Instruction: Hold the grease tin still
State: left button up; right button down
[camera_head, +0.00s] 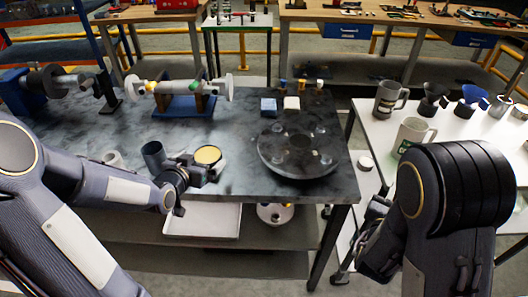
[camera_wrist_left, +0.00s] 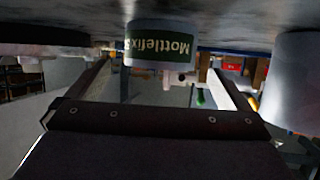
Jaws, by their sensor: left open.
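The grease tin (camera_head: 208,154) stands near the front edge of the dark workbench, its round amber top showing. In the left wrist view a pale tin with a green "Mottlefix" label (camera_wrist_left: 160,45) appears between the fingertips, against the bench surface at the top of the picture. My left gripper (camera_head: 202,172) is at the near side of the tin. Its jaws are open (camera_wrist_left: 162,72), one finger on each side, with gaps visible beside the tin. My right gripper (camera_head: 370,235) hangs low by the white table; its fingers are too unclear to judge.
A dark grey cup (camera_head: 153,156) stands just left of the tin, with a small pale cup (camera_head: 113,159) further left. A round flanged disc (camera_head: 298,146) lies to the right. Blue and white blocks (camera_head: 268,106) sit behind. Mugs (camera_head: 411,136) stand on the white table.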

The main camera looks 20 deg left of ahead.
aim_at(208, 154)
pick_arm(q)
jog(key=shift+x, duration=2.2)
jog(key=shift+c, duration=1)
jog(key=c, duration=1)
jog(key=shift+c, duration=0.3)
